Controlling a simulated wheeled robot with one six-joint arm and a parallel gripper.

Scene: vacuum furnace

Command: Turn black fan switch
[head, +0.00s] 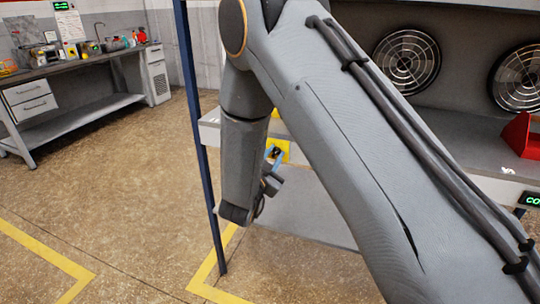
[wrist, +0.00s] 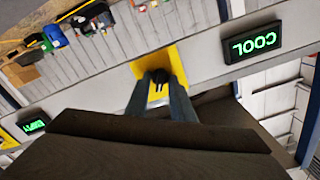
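The black fan switch (wrist: 159,77) sits on a yellow plate (wrist: 178,56) on the light grey front panel in the wrist view. My gripper (wrist: 160,85) points at it, with its two blue-grey fingers apart and one on each side of the switch in the picture. I cannot tell whether the fingertips touch the switch. In the head view, my gripper (head: 274,153) is in front of the yellow plate (head: 284,146) below the bench edge. My arm hides part of this area there.
A lit green "COOL" display (wrist: 252,43) and another green display (wrist: 34,126) flank the switch. A bench with two round fans (head: 406,62) and a red object (head: 521,136) stands behind my arm. A blue post (head: 201,140) stands left of my gripper. Floor at left is clear.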

